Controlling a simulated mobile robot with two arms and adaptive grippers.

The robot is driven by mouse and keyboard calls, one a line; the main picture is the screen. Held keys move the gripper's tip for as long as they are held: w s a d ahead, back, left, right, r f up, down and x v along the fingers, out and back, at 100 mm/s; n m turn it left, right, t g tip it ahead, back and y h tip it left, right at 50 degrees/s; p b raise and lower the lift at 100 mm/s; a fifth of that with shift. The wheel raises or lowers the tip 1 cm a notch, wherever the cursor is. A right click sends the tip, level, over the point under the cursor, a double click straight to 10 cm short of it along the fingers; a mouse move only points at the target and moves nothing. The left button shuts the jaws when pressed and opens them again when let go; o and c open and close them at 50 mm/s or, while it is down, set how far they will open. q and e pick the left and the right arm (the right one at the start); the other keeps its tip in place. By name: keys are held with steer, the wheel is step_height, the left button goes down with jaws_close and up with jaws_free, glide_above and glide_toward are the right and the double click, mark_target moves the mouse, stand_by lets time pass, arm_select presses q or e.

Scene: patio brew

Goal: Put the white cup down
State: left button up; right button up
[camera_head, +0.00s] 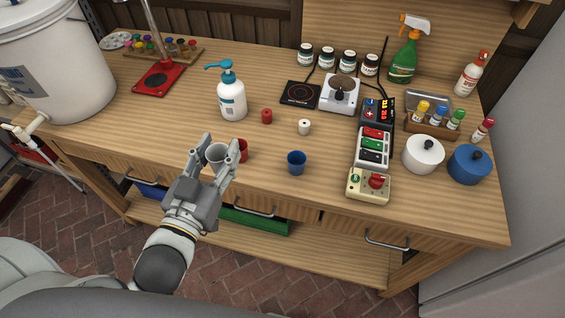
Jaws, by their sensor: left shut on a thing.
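The white cup (216,154) is between the fingers of my left gripper (220,150), at the front edge of the wooden workbench (330,203). My left gripper is shut on it, and the fingers hide its sides. I cannot tell whether the cup's base touches the bench top. A red cup (242,149) stands just right of the white cup, partly hidden by a finger. My right gripper is not in view.
A blue cup (297,161) stands farther right. A small red item (266,116) and a white roll-like item (304,127) sit behind. A pump bottle (231,94) is behind the gripper. The bench left of the gripper is clear up to a large white bucket (55,70).

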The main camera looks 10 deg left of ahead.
arm_select(q)
steer(key=w+d+f+b, duration=0.1)
steer(key=w+f, duration=0.1)
steer(key=w, duration=0.1)
steer(key=w+d+f+b, duration=0.2)
steer(key=w+f, duration=0.1)
steer(key=w, duration=0.1)
steer(key=w+d+f+b, duration=0.2)
steer(key=w+f, duration=0.1)
steer(key=w, duration=0.1)
steer(key=shift+f, duration=0.25)
steer(key=shift+w+d+f, duration=0.25)
steer(key=shift+w+f, duration=0.15)
steer(key=shift+f, duration=0.05)
step_height(320, 180, down, 4)
steer(key=shift+w+d+r+b, duration=0.1)
steer(key=shift+w+r+b, duration=0.1)
steer(key=shift+b, duration=0.1)
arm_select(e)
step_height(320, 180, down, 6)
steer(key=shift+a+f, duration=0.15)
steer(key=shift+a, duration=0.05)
